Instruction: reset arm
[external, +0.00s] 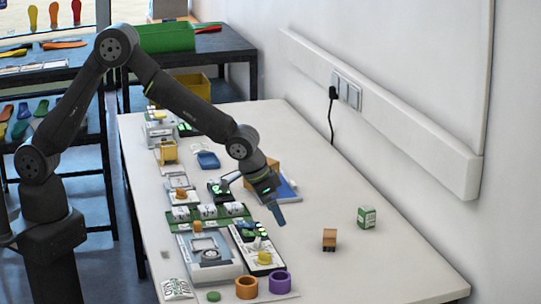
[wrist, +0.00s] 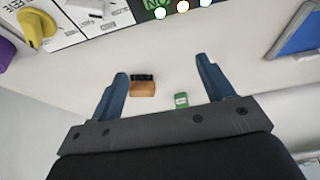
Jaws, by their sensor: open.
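My arm reaches over the white table from the left in the external view. My gripper (external: 279,212) hangs above the table beside the grinding panel, its blue fingers pointing down. In the wrist view my gripper (wrist: 165,80) is open, with its two blue fingers wide apart and nothing held between them. A small wooden brush-like block (wrist: 143,88) with a dark top shows near the left finger, and a green box (wrist: 181,100) shows between the fingers. Both stand on the table apart from my gripper, the block (external: 329,240) and the box (external: 367,217) to its right in the external view.
A panel with a yellow knob (external: 264,258) and green lights lies below my gripper. An orange ring (external: 246,287) and a purple ring (external: 279,282) sit at the table's front. A blue tray (external: 208,160) lies farther back. The table's right side is mostly clear, beside the wall.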

